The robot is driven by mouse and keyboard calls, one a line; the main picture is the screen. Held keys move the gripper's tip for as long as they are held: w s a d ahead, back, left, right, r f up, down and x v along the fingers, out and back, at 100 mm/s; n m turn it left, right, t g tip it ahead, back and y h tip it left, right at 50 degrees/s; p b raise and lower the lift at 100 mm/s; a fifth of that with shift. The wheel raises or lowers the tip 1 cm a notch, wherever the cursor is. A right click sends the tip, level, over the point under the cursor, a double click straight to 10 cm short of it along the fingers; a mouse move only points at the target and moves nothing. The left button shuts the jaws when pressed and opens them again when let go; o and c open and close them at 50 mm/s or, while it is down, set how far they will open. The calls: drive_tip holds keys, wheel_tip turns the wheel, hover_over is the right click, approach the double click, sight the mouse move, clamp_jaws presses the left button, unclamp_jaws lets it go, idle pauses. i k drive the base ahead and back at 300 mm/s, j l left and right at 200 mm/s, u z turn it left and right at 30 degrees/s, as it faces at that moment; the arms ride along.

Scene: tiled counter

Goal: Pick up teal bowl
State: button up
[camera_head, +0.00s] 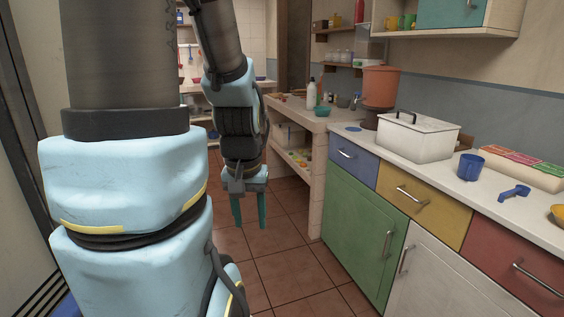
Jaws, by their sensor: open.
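A small teal bowl (322,111) sits near the front edge of the tiled counter (291,111), beyond the coloured cabinets. My gripper (250,218) hangs pointing down over the floor, left of the counter and lower than its top. Its two teal fingers are apart with nothing between them. The gripper is well clear of the bowl.
A white bottle (311,94) and a grey bowl (343,102) stand close to the teal bowl. An orange container (380,87), white lidded box (415,138) and blue mug (470,167) stand on the nearer counter. The tiled floor (300,266) before the cabinets is clear.

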sight(320, 111)
drive_tip(key=i+u, duration=0.1)
drive_tip(key=i, duration=1.9)
drive_tip(key=i+z, duration=0.1)
drive_tip(key=i, duration=0.55)
drive_tip(key=i+j, duration=0.15)
drive_tip(key=i, duration=0.5)
drive_tip(key=i+j+z, duration=0.15)
drive_tip(key=i, duration=0.5)
